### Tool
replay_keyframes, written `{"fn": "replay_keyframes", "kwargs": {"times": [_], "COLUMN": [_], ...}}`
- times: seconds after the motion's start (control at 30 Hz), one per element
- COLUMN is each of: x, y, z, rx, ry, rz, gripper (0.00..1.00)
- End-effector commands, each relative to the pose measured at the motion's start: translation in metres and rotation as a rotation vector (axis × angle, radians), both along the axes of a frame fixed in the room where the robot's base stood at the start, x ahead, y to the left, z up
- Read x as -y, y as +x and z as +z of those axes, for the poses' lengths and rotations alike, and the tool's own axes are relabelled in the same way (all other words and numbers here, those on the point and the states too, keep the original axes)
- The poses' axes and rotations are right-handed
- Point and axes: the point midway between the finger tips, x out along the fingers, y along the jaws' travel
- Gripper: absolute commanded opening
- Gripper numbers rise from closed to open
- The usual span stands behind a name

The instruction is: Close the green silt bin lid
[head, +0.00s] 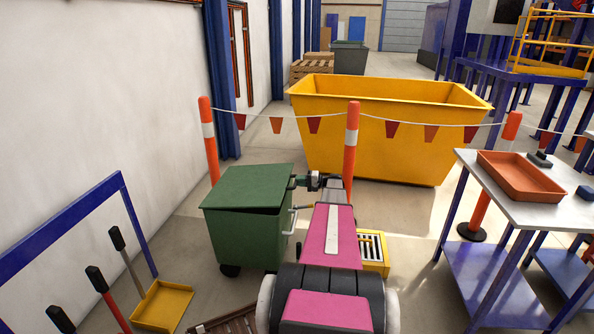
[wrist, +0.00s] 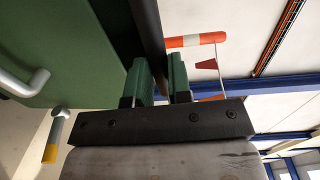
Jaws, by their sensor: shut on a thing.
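The green silt bin (head: 244,240) stands left of my arm in the head view. Its green lid (head: 248,187) lies nearly flat over the top. A thin dark line shows under its near edge, and I cannot tell if it is fully seated. My gripper (head: 309,181) is at the lid's right side.
A yellow skip (head: 385,135) stands behind a bunting line on orange posts (head: 351,150). A steel table (head: 490,190) with an orange tray (head: 520,176) is at right. A blue frame (head: 70,225), tools and a yellow dustpan (head: 162,305) are at left. A yellow grated box (head: 373,250) sits beside my arm.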

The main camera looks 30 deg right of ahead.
Motion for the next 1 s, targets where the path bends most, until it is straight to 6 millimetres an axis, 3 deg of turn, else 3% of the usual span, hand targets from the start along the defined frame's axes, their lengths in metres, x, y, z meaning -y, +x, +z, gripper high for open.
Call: {"fn": "replay_keyframes", "kwargs": {"times": [0.1,0.3,0.5,0.53,0.6,1.0], "x": [0.002,0.003,0.003,0.003,0.003,0.008], "y": [0.000,0.000,-0.001,-0.001,-0.001,-0.005], "z": [-0.025,-0.053,-0.056,-0.056,-0.056,-0.056], "rx": [-0.003,-0.003,-0.002,-0.002,-0.002,-0.002], "ry": [0.000,-0.002,-0.002,-0.002,-0.002,-0.002], "rz": [0.000,0.000,-0.001,-0.001,-0.001,0.000], "gripper": [0.00,0.00,0.00,0.22,0.44,0.44]}}
